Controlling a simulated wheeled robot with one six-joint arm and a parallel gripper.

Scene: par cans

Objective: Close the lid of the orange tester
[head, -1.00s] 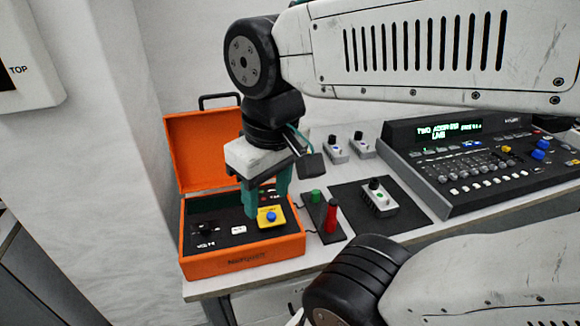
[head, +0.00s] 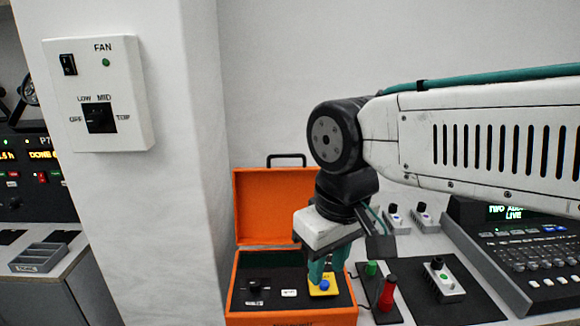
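The orange tester (head: 290,318) stands on the bench at the bottom centre of the head view. Its lid (head: 272,205) is open and stands upright at the back, with a black handle on top. Inside is a dark panel with a black knob (head: 254,285), a white label and a yellow block with a blue button (head: 323,287). My gripper (head: 328,270) points down into the tester, in front of the lid. Its teal fingers are apart, just above or beside the yellow block; I cannot tell whether they touch it.
Right of the tester are a plate with a green and a red handle (head: 388,291), small switch boxes (head: 441,277) and a lighting console (head: 530,262). A wall pillar with a fan switch box (head: 98,95) is on the left. A grey tray (head: 40,257) lies beyond it.

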